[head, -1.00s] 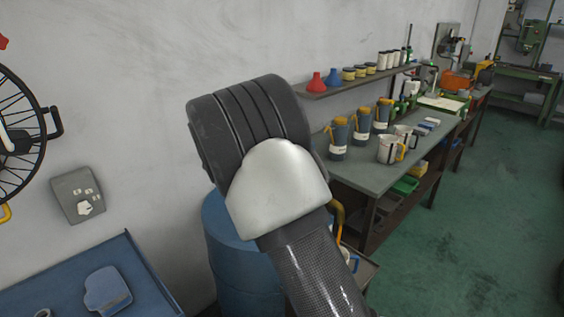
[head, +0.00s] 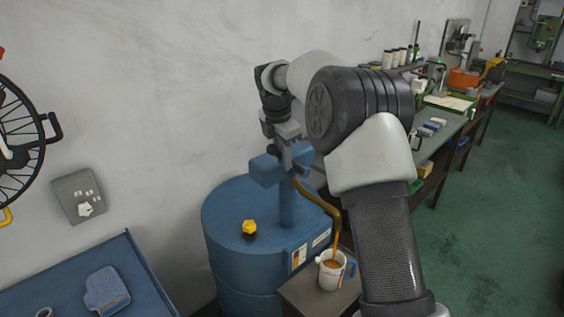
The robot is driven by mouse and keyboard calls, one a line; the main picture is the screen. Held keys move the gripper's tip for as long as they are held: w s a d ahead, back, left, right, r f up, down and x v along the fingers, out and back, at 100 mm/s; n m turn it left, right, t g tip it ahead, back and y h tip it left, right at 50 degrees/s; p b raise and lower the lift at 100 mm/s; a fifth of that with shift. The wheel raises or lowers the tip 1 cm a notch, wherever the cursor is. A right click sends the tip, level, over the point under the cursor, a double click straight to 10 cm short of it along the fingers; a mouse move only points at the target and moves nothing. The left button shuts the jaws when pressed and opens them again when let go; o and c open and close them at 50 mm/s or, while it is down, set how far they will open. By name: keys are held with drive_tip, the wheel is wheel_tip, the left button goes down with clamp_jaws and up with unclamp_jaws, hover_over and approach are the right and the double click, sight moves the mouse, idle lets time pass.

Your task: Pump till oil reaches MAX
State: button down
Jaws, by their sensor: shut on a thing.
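A blue oil drum (head: 235,212) stands against the wall, with a blue hand pump (head: 288,205) rising from its top. My gripper (head: 287,155) is at the pump head and shut on the pump handle, which is mostly hidden by the gripper. A brown-yellow hose (head: 322,202) curves from the pump down into a white measuring jug (head: 331,273). The jug has a blue handle and stands on a small stand beside the drum. Brown oil shows inside the jug; its MAX mark is too small to read.
A yellow cap (head: 249,227) sits on the drum top. The small grey stand (head: 308,298) is beside the drum. A blue bench (head: 60,296) is at the lower left. A workbench (head: 452,128) runs along the wall at right, partly behind my arm. Green floor (head: 480,230) is clear at right.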

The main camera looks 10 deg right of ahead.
drive_tip(key=shift+w, duration=0.1)
idle(0.3)
drive_tip(key=c, duration=1.6)
unclamp_jaws()
drive_tip(key=shift+c, duration=0.2)
drive_tip(key=shift+r, duration=0.1)
drive_tip(key=v, duration=1.7)
drive_tip(key=shift+d+r, duration=0.15)
drive_tip(key=shift+r, duration=0.05)
